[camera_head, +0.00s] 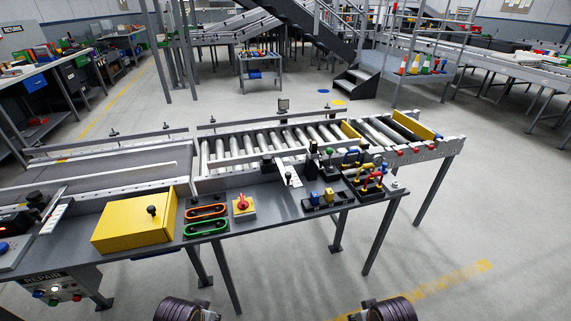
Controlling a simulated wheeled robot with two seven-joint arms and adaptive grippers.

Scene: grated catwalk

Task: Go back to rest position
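Neither of my grippers shows in the head view. Two dark rounded parts at the bottom edge, one left of centre and one right of centre, look like links of my own arms. A grey workbench (262,230) stands in front of me.
A roller conveyor (270,145) runs behind the bench, with yellow blocks (413,124) near its right end. A panel with buttons (55,290) hangs at the lower left. Grey floor (480,210) is clear at the right. Stairs and shelves stand farther back.

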